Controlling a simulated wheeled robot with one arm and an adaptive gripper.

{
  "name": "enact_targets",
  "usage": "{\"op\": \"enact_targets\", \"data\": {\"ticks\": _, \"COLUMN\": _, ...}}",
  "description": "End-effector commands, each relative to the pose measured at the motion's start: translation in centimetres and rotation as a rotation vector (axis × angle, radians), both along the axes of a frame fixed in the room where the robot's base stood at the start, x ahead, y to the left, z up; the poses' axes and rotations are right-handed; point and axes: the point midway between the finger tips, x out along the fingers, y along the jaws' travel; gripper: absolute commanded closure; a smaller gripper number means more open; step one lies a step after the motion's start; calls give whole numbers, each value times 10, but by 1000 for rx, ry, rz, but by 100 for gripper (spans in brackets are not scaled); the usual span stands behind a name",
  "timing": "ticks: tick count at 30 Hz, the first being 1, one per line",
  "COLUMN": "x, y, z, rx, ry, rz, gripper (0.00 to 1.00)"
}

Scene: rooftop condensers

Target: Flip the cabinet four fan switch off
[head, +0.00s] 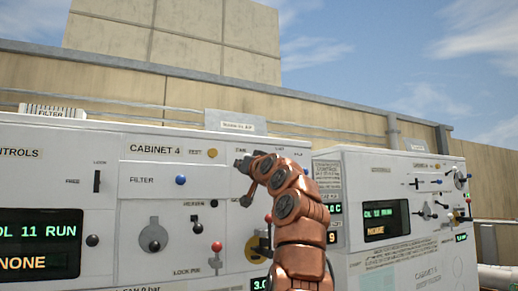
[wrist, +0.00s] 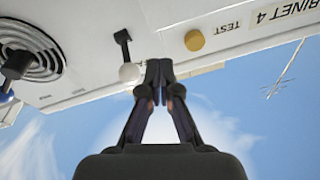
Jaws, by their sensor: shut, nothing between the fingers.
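The white cabinet four (head: 135,215) stands in the middle of the head view, with its name plate at the upper left. My gripper (head: 244,167) is at the upper right of its panel, right of the yellow TEST button (head: 212,153). In the wrist view my gripper (wrist: 160,68) is shut and empty, its tips close to the panel. A black lever with a white ball end (wrist: 129,73) is just left of the tips; I cannot tell whether they touch. No fan label is readable on it. In the head view my gripper and arm hide this area.
A blue FILTER knob (head: 181,180), a black-knobbed dial (head: 153,245) and a red-ball lever (head: 217,246) are on the same panel. Another control cabinet (head: 405,165) stands to the right. A round grille (wrist: 32,50) with a black knob lies left in the wrist view.

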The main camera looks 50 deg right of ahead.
Motion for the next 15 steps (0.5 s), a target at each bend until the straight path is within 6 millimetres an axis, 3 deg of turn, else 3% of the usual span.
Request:
{"op": "enact_targets", "data": {"ticks": 3, "x": -29, "y": -19, "z": 20, "rx": -57, "ry": -76, "rz": -60, "gripper": 100}}
{"op": "enact_targets", "data": {"ticks": 9, "x": -64, "y": -29, "z": 43, "rx": -135, "ry": -165, "rz": -122, "gripper": 100}}
{"op": "enact_targets", "data": {"ticks": 15, "x": -75, "y": -32, "z": 48, "rx": -161, "ry": -189, "rz": -142, "gripper": 100}}
